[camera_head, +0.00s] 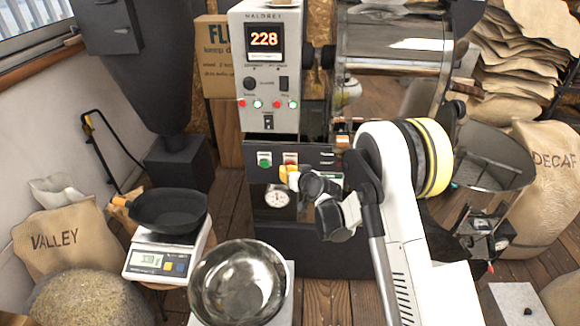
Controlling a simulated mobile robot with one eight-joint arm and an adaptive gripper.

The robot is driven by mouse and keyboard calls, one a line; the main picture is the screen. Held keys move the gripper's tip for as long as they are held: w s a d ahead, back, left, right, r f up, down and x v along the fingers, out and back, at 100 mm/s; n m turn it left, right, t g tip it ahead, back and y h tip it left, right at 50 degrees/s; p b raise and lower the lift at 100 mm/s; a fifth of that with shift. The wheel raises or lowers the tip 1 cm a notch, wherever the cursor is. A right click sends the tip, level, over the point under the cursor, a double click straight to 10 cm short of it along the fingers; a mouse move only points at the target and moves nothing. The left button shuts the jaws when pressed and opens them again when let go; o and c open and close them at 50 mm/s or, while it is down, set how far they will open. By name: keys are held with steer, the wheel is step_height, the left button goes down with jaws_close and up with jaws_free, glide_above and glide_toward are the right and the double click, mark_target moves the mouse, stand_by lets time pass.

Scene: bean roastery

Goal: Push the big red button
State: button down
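A red button (290,158) is on the dark lower panel of the roaster (316,155), to the right of a green button (264,159). It is partly covered from below by a small yellow and white part, which I cannot clearly identify. My gripper (298,181) is just below and right of the red button in the picture, in front of the panel. I cannot tell whether it touches anything. Its fingers are small and overlapped, so their opening is unclear.
The upper control box (267,70) reads 228 and has several small coloured buttons. A gauge (277,198) is below the lower panel. A steel bowl (240,280), a scale (158,258) with a black pan (168,210), and sacks (68,238) stand at the left.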

stand_by(0.4)
steer(key=shift+s, duration=0.8)
steer(key=s, duration=0.5)
steer(key=shift+a, duration=0.15)
stand_by(0.6)
